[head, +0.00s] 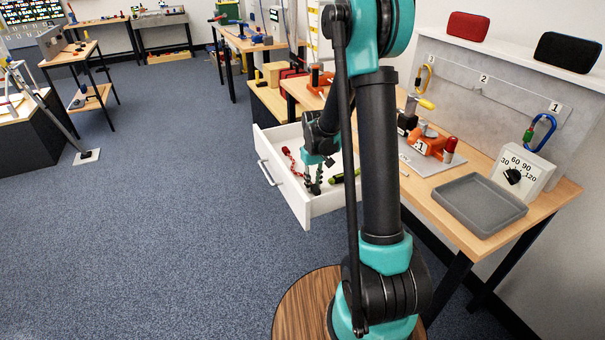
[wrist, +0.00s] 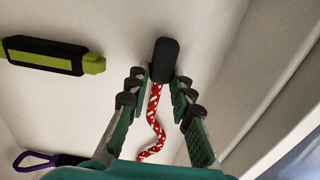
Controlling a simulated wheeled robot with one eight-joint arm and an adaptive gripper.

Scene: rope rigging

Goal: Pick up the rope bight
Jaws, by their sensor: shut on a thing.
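The rope bight (wrist: 155,125) is a red cord with white flecks, topped by a black cylindrical piece (wrist: 163,58). It lies in the open white drawer (head: 309,214). In the wrist view my gripper (wrist: 160,84) has its fingers on both sides of the rope where it meets the black piece, and is shut on it. The cord trails back between the fingers in a wavy line. In the head view my gripper (head: 314,186) is low inside the drawer, and the red rope (head: 291,158) shows to its left. Whether the rope is off the drawer floor I cannot tell.
A green-and-black tool (wrist: 45,55) lies left of the rope, and a purple loop (wrist: 38,158) lies near it. The drawer wall (wrist: 262,75) runs close on the right. A workbench (head: 466,240) with a grey tray (head: 478,228) stands right of my arm.

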